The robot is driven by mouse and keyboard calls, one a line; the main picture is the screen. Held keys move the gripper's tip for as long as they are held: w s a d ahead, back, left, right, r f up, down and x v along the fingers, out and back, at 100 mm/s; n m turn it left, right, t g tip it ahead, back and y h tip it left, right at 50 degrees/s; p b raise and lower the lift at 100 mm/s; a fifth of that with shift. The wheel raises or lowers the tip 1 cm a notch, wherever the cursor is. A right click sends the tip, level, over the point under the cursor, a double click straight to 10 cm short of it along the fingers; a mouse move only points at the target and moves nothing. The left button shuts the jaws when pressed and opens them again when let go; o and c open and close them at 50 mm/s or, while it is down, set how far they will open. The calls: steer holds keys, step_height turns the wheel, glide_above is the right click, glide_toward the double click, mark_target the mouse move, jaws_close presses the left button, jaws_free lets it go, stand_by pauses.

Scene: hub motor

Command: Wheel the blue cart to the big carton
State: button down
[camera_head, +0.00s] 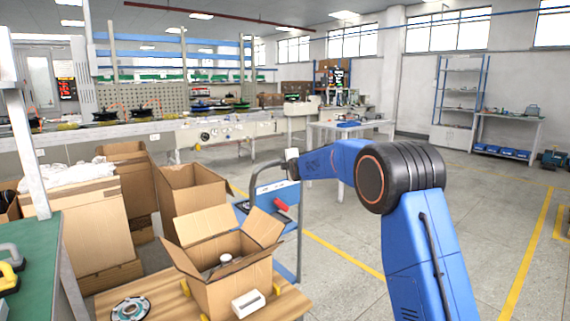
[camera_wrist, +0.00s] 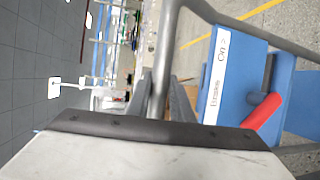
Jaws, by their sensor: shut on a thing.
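The blue cart (camera_head: 290,228) stands in the middle of the head view, partly hidden behind a carton. My gripper (camera_head: 290,160) is shut on that handle. In the wrist view my gripper's fingers (camera_wrist: 167,98) close around the grey handle tube (camera_wrist: 160,58), with the cart's blue panel (camera_wrist: 228,75) to the right. Several cartons are in view, and I cannot tell for sure which is the big one. The largest-looking is a tall brown carton (camera_head: 92,235) at the left, with white wrapping on top.
An open carton (camera_head: 228,287) stands on a wooden surface (camera_head: 150,292) in front. Another open carton (camera_head: 190,193) stands behind it, left of the cart. A green-topped bench (camera_head: 38,262) is at the left edge. A white table (camera_head: 345,128) is behind the cart.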

steer(key=c, duration=1.6)
jaws_free()
steer(key=shift+f, duration=0.1)
steer(key=shift+o, duration=0.2)
steer(key=shift+s, duration=0.1)
steer(key=v, duration=1.7)
steer(key=shift+s+d, duration=0.1)
steer(key=shift+s, duration=0.1)
